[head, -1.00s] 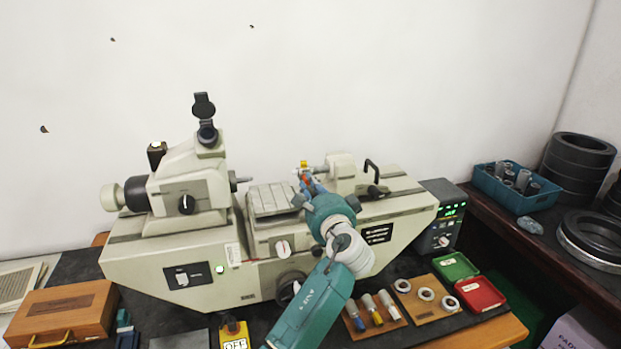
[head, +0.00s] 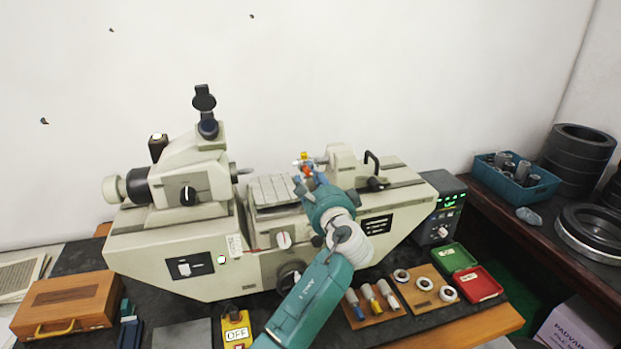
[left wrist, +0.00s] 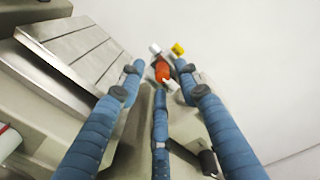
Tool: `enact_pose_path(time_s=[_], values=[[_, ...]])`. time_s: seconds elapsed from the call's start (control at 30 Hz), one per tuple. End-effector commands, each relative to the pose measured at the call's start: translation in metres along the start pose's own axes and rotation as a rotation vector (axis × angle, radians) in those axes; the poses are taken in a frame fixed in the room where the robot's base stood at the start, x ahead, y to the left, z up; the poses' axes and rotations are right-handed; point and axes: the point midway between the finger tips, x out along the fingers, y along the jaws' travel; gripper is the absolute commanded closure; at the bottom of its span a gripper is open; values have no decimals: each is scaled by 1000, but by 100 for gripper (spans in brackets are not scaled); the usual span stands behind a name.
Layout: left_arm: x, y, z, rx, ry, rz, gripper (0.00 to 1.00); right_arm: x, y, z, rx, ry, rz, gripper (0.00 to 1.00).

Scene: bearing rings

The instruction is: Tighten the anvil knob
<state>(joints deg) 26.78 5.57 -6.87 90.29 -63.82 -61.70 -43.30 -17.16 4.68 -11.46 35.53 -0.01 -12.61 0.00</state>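The beige measuring machine (head: 180,250) stands on the bench. A small orange-red part (left wrist: 162,71), with a yellow piece (left wrist: 178,48) and a pale cylinder end beside it, sits at the machine's right-hand anvil side. I take this to be the anvil knob area; the fingers partly hide it. In the head view the yellow piece (head: 305,156) shows just above my left gripper (head: 308,180). In the left wrist view my left gripper (left wrist: 159,75) has its three blue fingers spread around the orange-red part, with gaps visible. Contact cannot be told. My right gripper is out of view.
The machine's grooved table (head: 272,190) lies left of the gripper, and a black handle (head: 372,163) stands to the right. A wooden box (head: 68,303), ring tray (head: 424,288), red-green case (head: 478,283) and display unit (head: 443,209) surround the machine. The wall side above is free.

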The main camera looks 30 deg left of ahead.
Motion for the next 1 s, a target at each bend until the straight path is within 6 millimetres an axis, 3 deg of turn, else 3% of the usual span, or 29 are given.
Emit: enact_pose_path(time_s=[0.27, 0.7, 1.0], values=[[-8, -2, -1, -2, 2, -3, 67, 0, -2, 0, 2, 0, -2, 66], [-94, 0, 0, -3, 2, 2, 67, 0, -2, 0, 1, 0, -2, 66], [-120, 0, 1, -1, -1, 0, 67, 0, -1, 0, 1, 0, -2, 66]])
